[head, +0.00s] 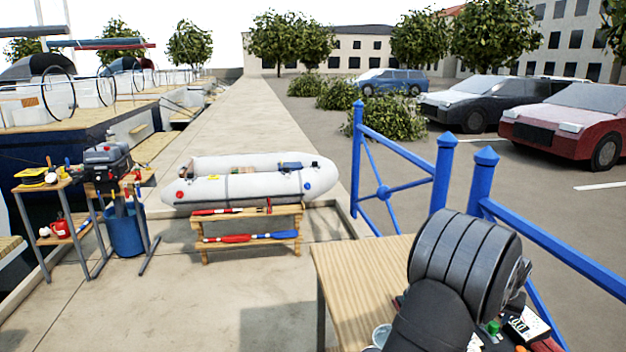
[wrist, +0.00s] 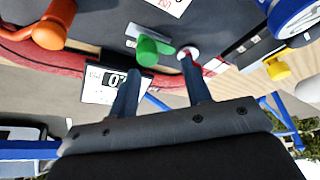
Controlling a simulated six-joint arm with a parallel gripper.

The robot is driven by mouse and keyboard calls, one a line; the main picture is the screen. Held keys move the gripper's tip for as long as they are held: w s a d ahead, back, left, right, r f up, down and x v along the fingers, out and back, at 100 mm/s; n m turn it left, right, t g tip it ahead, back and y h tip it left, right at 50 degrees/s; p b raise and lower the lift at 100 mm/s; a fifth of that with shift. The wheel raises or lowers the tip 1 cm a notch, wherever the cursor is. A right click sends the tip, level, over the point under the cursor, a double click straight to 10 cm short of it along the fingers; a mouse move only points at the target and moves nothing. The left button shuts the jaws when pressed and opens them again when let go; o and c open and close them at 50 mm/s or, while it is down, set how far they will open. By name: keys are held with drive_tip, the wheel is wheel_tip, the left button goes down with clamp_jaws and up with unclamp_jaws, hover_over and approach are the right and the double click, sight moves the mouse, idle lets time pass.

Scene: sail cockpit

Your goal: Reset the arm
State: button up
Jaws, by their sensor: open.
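My gripper (wrist: 160,64) shows in the wrist view with its two dark fingers spread apart. Nothing is seen held between them. A green-handled piece (wrist: 148,50) lies beyond the fingertips. I cannot tell whether the left finger touches it. A small round white and red piece (wrist: 188,52) is by the right fingertip. In the head view my arm's dark links cover the right part of the wooden table (head: 365,275), and the gripper itself is hidden there.
In the wrist view an orange knobbed piece (wrist: 50,33), a digital display (wrist: 112,84), a blue-rimmed dial (wrist: 295,14) and a yellow piece (wrist: 277,68) are close around. A blue railing (head: 440,175) stands behind the table. The table's left part is clear.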

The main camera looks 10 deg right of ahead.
drive_tip(key=s+a+r+m, duration=0.1)
drive_tip(key=s+r+m, duration=0.1)
drive_tip(key=r+m, duration=0.2)
drive_tip(key=s+a+r+m+y, duration=0.1)
drive_tip(key=r+m, duration=0.4)
drive_tip(key=r, duration=0.6)
drive_tip(key=shift+s+a+t, duration=0.4)
drive_tip(key=shift+s+a, duration=0.4)
drive_tip(key=shift+s, duration=0.35)
drive_tip(key=shift+r, duration=0.1)
